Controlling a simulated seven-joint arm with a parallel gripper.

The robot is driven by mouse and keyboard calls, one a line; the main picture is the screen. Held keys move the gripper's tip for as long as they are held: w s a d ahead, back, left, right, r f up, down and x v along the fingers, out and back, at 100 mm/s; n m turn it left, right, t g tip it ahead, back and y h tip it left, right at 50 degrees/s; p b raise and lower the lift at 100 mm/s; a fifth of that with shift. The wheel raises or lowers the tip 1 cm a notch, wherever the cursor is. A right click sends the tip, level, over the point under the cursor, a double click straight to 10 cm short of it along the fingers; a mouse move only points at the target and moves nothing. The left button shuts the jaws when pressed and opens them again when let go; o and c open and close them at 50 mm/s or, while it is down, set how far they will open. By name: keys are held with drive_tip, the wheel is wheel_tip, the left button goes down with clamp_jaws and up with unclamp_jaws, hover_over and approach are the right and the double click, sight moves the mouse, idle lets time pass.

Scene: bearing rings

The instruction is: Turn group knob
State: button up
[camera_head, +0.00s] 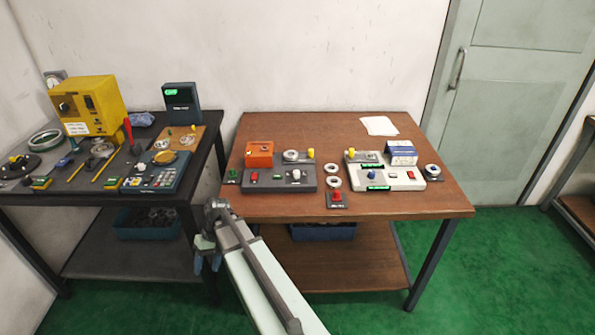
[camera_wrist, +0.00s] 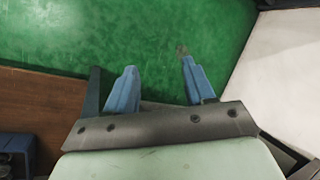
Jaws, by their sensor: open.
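Several knobs show, and I cannot tell which is the group knob. A pale knob (camera_head: 296,174) is on the dark control panel (camera_head: 277,186) on the brown table. A blue-and-white knob (camera_head: 373,174) is on the white control panel (camera_head: 401,184) to its right. A dark knob (camera_head: 64,107) is on the front of the yellow box (camera_head: 98,100) on the left table. My gripper (camera_head: 207,264) hangs low in front of the gap between the tables, away from all knobs. In the wrist view my gripper (camera_wrist: 158,62) has its blue fingers apart, with only green floor between them.
The brown table (camera_head: 440,197) also holds an orange box (camera_head: 259,154), bearing rings (camera_head: 332,170), a red button box (camera_head: 337,199) and a paper (camera_head: 379,126). The dark left table (camera_head: 100,197) is crowded with tools and devices. The brown table's front right is clear.

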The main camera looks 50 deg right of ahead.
drive_tip(key=w+d+r+t, duration=0.1)
drive_tip(key=w+d+r, duration=0.2)
drive_tip(key=r, duration=0.4)
drive_tip(key=w+d+r+t, duration=0.1)
drive_tip(key=w+d+r, duration=0.25)
drive_tip(key=r, duration=0.35)
drive_tip(key=n+t+h, duration=0.3)
drive_tip(key=t+h, duration=0.1)
drive_tip(key=h, duration=0.1)
approach(297, 172)
drive_tip(key=x, duration=0.9)
drive_tip(key=shift+w+r, duration=0.1)
drive_tip(key=shift+h, duration=0.3)
clamp_jaws()
